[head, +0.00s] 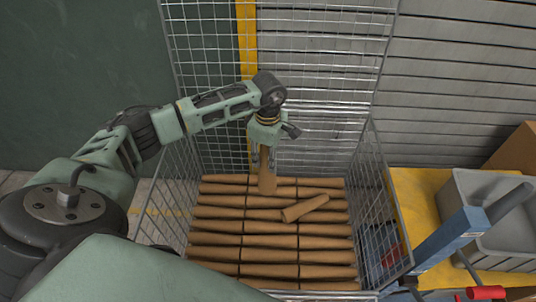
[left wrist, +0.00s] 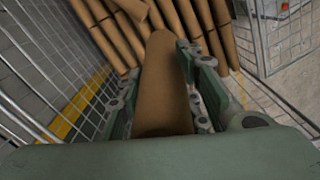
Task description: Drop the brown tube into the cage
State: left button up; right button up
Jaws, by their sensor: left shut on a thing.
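My left gripper (head: 265,147) reaches in over the wire cage (head: 376,190) and points down. It is shut on a brown tube (head: 267,180), which hangs upright between its fingers above the tubes in the cage. In the left wrist view the held tube (left wrist: 163,85) lies between the green fingers (left wrist: 165,95), and its far end points toward the stacked tubes. I cannot tell whether its lower end touches the stack. My right gripper is not in view.
Several brown tubes (head: 270,240) lie in rows in the cage, with one loose tube (head: 305,208) askew on top. A grey bin (head: 470,195) stands to the right on a yellow surface (head: 420,185), near a blue post (head: 440,245). A slatted wall (head: 460,80) is behind.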

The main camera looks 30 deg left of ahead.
pick_arm(q)
jog(key=o, duration=1.2)
jog(key=shift+c, duration=0.2)
notch_tip(320, 180, up, 12)
jog(key=shift+r, duration=0.1)
